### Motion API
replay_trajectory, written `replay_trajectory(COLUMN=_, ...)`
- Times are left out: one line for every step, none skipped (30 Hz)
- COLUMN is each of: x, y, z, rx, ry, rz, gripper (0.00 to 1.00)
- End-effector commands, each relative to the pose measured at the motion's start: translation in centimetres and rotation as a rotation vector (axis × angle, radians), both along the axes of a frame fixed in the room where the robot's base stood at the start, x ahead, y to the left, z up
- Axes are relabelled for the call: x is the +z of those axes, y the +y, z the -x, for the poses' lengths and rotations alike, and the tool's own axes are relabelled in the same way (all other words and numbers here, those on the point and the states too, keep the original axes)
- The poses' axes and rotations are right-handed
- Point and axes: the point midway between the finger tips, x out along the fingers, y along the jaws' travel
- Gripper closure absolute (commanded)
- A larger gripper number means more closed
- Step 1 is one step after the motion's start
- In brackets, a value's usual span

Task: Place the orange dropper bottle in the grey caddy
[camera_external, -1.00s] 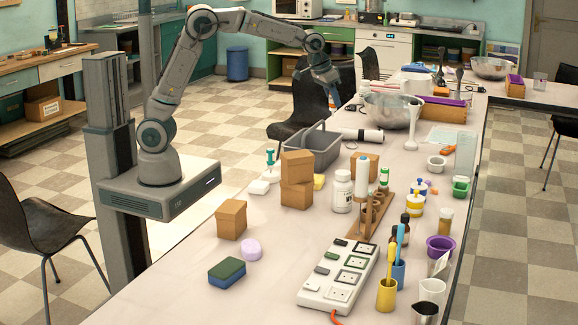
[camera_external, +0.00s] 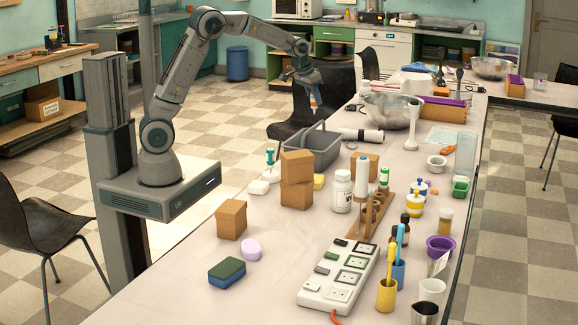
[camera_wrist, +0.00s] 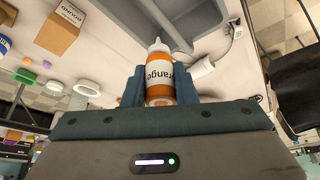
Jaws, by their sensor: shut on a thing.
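The orange dropper bottle (camera_wrist: 160,72) has a white tip and a white label reading "orange". My gripper (camera_wrist: 160,88) is shut on it, with one blue-grey finger on each side in the wrist view. In the external view my gripper (camera_external: 311,90) is in the air, and the bottle (camera_external: 314,103) hangs below it, tip down. The grey caddy (camera_external: 318,147), with a handle, stands on the table below the bottle, with a clear gap between them. In the wrist view part of the caddy (camera_wrist: 207,38) shows beyond the bottle.
Cardboard boxes (camera_external: 297,181) stand just in front of the caddy. A white cylinder (camera_external: 362,135) and a large metal bowl (camera_external: 390,110) lie to its right and behind. A black chair (camera_external: 300,120) stands beyond the table edge.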

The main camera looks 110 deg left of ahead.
Motion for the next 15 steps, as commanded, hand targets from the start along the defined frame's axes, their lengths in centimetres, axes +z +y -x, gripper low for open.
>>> replay_trajectory(x=-0.2, y=0.3, z=0.1, rx=0.000, ry=-0.001, rz=-0.001, gripper=0.96)
replay_trajectory(x=-0.3, y=0.3, z=0.1, rx=0.000, ry=0.000, rz=0.000, gripper=0.96)
replay_trajectory(x=-0.8, y=0.4, z=0.1, rx=-0.001, ry=0.001, rz=0.001, gripper=0.96)
replay_trajectory(x=-1.2, y=0.3, z=0.1, rx=-0.001, ry=0.002, rz=0.002, gripper=0.96)
replay_trajectory(x=-1.7, y=0.3, z=0.1, rx=-0.001, ry=0.003, rz=0.002, gripper=0.96)
replay_trajectory(x=-2.3, y=0.3, z=0.1, rx=-0.001, ry=0.003, rz=0.002, gripper=0.96)
replay_trajectory(x=-2.7, y=0.3, z=0.2, rx=-0.001, ry=0.003, rz=0.002, gripper=0.96)
replay_trajectory(x=-3.2, y=0.3, z=0.1, rx=-0.001, ry=0.003, rz=0.002, gripper=0.96)
replay_trajectory(x=-3.6, y=0.3, z=0.1, rx=-0.002, ry=0.002, rz=0.002, gripper=0.96)
replay_trajectory(x=-3.9, y=0.3, z=0.1, rx=-0.002, ry=0.002, rz=0.001, gripper=0.96)
replay_trajectory(x=-4.1, y=0.3, z=0.1, rx=-0.002, ry=0.001, rz=0.000, gripper=0.96)
replay_trajectory(x=-4.2, y=0.3, z=0.1, rx=-0.001, ry=0.000, rz=0.000, gripper=0.96)
replay_trajectory(x=-4.2, y=0.3, z=0.1, rx=-0.001, ry=0.000, rz=0.000, gripper=0.96)
replay_trajectory(x=-4.3, y=0.3, z=0.1, rx=-0.001, ry=0.000, rz=0.000, gripper=0.96)
replay_trajectory(x=-4.2, y=0.3, z=0.1, rx=-0.001, ry=0.000, rz=-0.001, gripper=0.96)
